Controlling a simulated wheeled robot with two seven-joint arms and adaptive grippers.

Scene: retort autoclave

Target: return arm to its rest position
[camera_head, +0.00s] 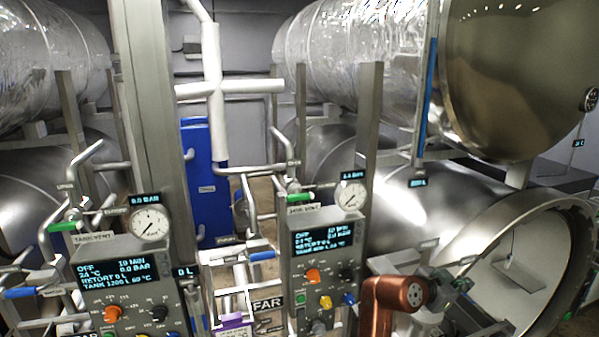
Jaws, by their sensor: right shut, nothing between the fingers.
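My right gripper (460,285) is low in the head view, right of centre, in front of the lower right retort. It is small and dark, and its fingers are shut with nothing between them. The copper-coloured link beside it on the left is part of my arm. My left gripper is not in view.
The right control panel (323,245) stands just left of my arm, with a pressure gauge (351,196) on top. A second panel (117,271) stands at the left. The lower right retort's round opening (470,250) is at the right. Pipes and posts fill the middle.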

